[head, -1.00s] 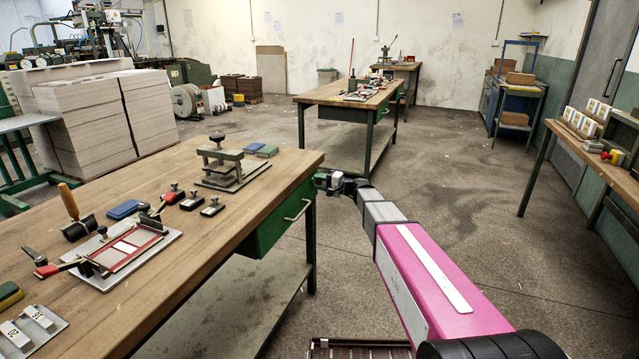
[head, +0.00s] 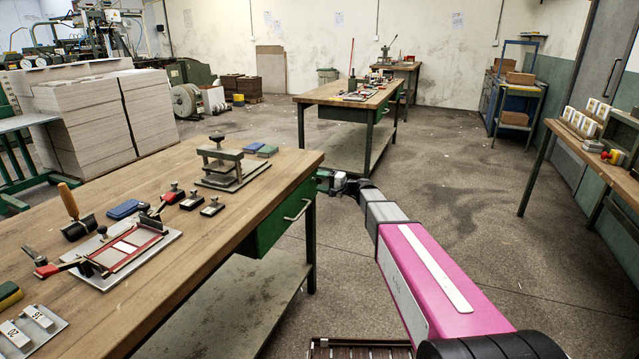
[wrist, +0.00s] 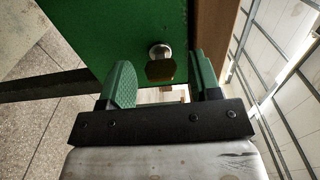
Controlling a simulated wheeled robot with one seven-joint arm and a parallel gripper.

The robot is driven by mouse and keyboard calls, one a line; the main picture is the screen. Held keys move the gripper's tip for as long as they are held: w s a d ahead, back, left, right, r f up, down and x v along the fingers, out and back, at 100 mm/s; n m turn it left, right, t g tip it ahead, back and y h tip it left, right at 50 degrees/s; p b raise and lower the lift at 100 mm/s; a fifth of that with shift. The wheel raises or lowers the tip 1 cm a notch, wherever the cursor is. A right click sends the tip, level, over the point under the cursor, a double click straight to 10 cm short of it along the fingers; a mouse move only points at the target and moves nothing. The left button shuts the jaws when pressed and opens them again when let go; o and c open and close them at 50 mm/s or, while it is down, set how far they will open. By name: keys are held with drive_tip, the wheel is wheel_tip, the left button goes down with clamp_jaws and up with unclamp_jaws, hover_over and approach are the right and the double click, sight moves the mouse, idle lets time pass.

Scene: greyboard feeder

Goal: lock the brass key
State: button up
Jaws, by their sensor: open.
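The brass key (wrist: 160,71) stands in a round silver lock (wrist: 158,51) on a green panel (wrist: 110,35), in the wrist view. The key's flat bow points toward my wrist camera. My gripper (wrist: 163,78) is open, its green fingers on either side of the bow, with visible gaps to it. In the head view, my gripper (head: 323,181) is at the right corner of the near workbench, by the green drawer (head: 280,219). The key and lock are too small or hidden to make out there.
The near workbench (head: 120,178) carries a small press, a red-framed jig and several hand tools. The bench's wooden edge (wrist: 207,35) runs close beside my right finger in the wrist view. A second bench (head: 340,98) stands behind. The floor to the right is open.

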drive_tip(key=v, duration=0.9)
drive_tip(key=shift+s+d, duration=0.15)
drive_tip(key=shift+d, duration=0.1)
drive_tip(key=s+d+f+n+g+h, duration=0.15)
drive_tip(key=s+f+h, duration=0.25)
drive_tip(key=s+f, duration=0.4)
drive_tip(key=s+d+f+n+g+h, duration=0.1)
drive_tip(key=s+d+f+g+h, duration=0.3)
drive_tip(key=s, duration=0.6)
drive_tip(key=s+d+f+n+h, duration=0.1)
drive_tip(key=s+d+f+h, duration=0.4)
drive_tip(key=s+d+h, duration=0.3)
drive_tip(key=s+h, duration=0.1)
drive_tip(key=s, duration=0.3)
drive_tip(key=shift+s+d+g, duration=0.15)
drive_tip(key=shift+s+g, duration=0.05)
drive_tip(key=shift+g, duration=0.15)
